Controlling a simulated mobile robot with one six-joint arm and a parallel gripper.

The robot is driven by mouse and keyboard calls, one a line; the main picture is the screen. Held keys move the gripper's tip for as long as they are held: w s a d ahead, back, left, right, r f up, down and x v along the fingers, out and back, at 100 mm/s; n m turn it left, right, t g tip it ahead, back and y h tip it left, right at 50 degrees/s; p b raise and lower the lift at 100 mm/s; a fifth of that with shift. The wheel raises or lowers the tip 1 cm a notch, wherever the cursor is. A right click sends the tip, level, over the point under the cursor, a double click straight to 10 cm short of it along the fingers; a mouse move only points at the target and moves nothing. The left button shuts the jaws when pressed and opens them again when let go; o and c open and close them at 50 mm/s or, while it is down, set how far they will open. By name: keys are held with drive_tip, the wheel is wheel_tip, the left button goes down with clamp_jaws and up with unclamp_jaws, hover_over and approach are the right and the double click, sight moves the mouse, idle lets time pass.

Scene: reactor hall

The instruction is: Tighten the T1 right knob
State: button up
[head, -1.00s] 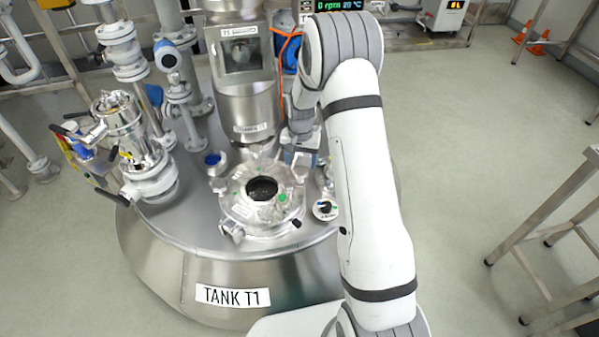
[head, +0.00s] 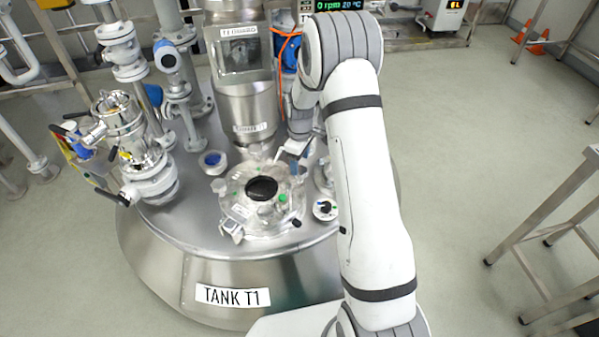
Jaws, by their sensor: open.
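Tank T1 (head: 150,255) is a large steel vessel with a round manway lid (head: 243,212) on top, around a dark opening (head: 262,189). A small pale knob (head: 219,186) stands at the lid's left edge. The right side of the lid lies close under my wrist, so I cannot clearly make out the right knob or how tight it is. My gripper (head: 284,158) is small in view, just above the lid's back right edge. It is open, with nothing visible between its fingers. Whether it touches the lid I cannot tell.
A steel column (head: 245,100) rises behind the lid. A blue-capped port (head: 212,160) and a valve assembly (head: 140,150) stand left. A black dial (head: 324,208) sits right of the lid beside my arm. A metal frame (head: 545,240) stands far right, with clear floor between.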

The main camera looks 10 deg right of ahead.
sight(300, 170)
drive_tip(key=n, duration=1.1)
drive_tip(key=shift+n, duration=0.4)
drive_tip(key=n, duration=0.4)
drive_tip(key=shift+n, duration=0.3)
wheel_tip(300, 170, down, 6)
drive_tip(key=b, duration=0.4)
